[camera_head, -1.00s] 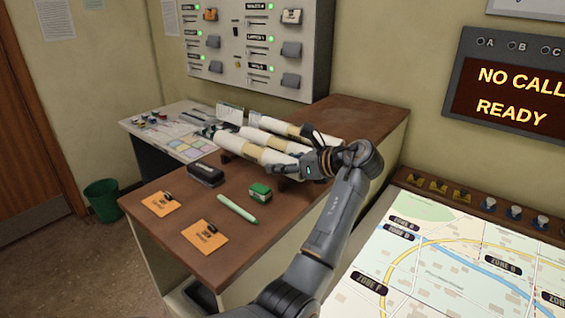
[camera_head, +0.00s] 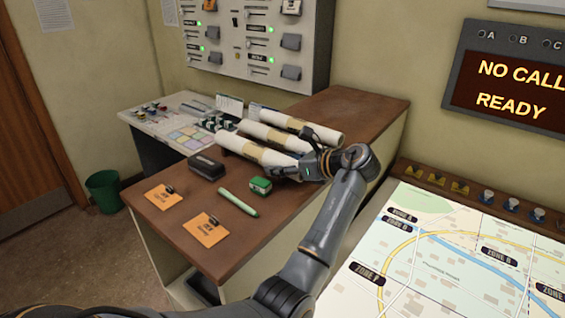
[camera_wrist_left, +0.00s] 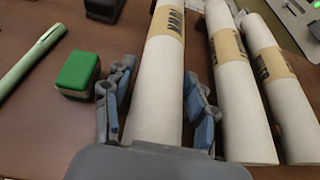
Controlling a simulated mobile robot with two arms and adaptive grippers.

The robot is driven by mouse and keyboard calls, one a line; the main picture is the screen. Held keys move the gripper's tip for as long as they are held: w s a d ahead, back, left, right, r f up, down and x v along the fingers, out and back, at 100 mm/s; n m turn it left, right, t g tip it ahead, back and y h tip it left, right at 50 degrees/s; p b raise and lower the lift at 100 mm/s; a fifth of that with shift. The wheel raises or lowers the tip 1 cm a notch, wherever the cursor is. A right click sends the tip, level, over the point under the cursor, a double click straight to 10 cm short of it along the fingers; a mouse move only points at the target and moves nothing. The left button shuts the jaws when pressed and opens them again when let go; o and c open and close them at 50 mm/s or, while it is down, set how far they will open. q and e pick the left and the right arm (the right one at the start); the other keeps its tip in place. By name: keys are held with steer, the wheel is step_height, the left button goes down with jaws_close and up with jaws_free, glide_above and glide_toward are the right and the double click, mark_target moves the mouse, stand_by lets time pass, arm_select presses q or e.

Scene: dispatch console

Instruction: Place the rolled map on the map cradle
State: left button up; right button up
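Three white rolled maps with tan bands lie side by side on the brown cabinet top in the head view: a front one (camera_head: 256,153), a middle one (camera_head: 268,136) and a back one (camera_head: 300,127). My left gripper (camera_head: 288,172) is at the right end of the front roll. In the left wrist view its open fingers (camera_wrist_left: 158,98) straddle that front roll (camera_wrist_left: 158,70), with a gap showing on the right side. The other two rolls (camera_wrist_left: 232,85) lie to the right there. I cannot make out a separate map cradle. My right gripper is not in view.
A green-topped block (camera_head: 260,186) sits close to the left gripper. A green pen (camera_head: 238,202), a black case (camera_head: 206,168) and orange tags (camera_head: 206,229) lie on the cabinet top. A map table (camera_head: 450,250) stands at right. The cabinet's back right top is clear.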

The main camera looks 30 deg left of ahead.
arm_select(q)
steer(key=shift+f, duration=0.1)
steer(key=shift+b, duration=0.35)
steer(key=shift+r+b, duration=0.55)
steer(key=b+v, duration=0.2)
steer(key=v, duration=0.9)
steer(key=shift+w+a, duration=0.1)
steer(key=shift+d+r, duration=0.4)
steer(key=shift+d, duration=0.2)
